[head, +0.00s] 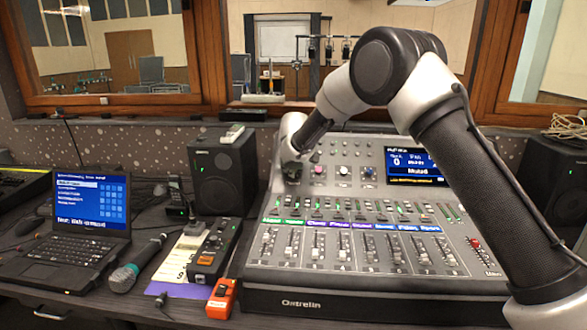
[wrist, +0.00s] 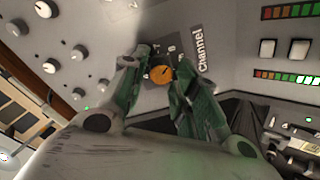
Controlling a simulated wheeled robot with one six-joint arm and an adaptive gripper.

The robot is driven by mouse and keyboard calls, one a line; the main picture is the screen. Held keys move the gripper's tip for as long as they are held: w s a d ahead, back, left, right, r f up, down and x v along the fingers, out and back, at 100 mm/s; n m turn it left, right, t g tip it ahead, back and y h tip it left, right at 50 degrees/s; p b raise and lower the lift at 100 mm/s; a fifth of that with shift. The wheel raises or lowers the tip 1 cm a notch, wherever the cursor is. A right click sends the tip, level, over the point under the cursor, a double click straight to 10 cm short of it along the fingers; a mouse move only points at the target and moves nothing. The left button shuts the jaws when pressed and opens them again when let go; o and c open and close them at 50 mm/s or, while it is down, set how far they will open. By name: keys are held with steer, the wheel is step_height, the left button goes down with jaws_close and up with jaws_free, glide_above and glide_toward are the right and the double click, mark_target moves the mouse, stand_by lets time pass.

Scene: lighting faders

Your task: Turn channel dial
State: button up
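The channel dial (wrist: 160,74) is a round orange knob on the grey console, next to the printed word "Channel" in the wrist view. Its pointer mark is small and its setting is hard to read. My gripper (wrist: 161,70) is at the dial with its two fingers apart, one on each side of it. I cannot tell whether the fingers touch the dial. In the head view my gripper (head: 291,168) is at the upper left of the mixing console (head: 370,298), and the dial is hidden there behind it.
Small knobs (head: 344,172) lie right of my gripper, near the lit screen (head: 414,166). Rows of faders (head: 343,253) fill the console's front. A black speaker (head: 222,170) stands close on the left. A laptop (head: 75,215), microphone (head: 135,265) and orange device (head: 221,298) lie farther left.

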steer(key=shift+o, duration=0.5)
steer(key=a+v, duration=0.1)
steer(key=v, duration=1.1)
steer(key=shift+d, duration=0.45)
steer(key=s+d+f+g+h, duration=0.2)
steer(key=s+d+f, duration=0.35)
steer(key=d, duration=0.25)
steer(key=s+d+r+m+g+h, duration=0.1)
steer(key=s+d+r+m+g, duration=0.25)
steer(key=s+d, duration=1)
steer(key=s+d+r+m+y, duration=0.1)
steer(key=s+d+r+m, duration=0.2)
steer(key=s+d, duration=0.7)
steer(key=s+d+r+m+t+y, duration=0.1)
steer(key=s+d+r+m, duration=0.3)
steer(key=s+d, duration=0.7)
steer(key=s+r, duration=0.1)
steer(key=s, duration=0.3)
steer(key=shift+s+r, duration=0.25)
steer(key=shift+s, duration=0.1)
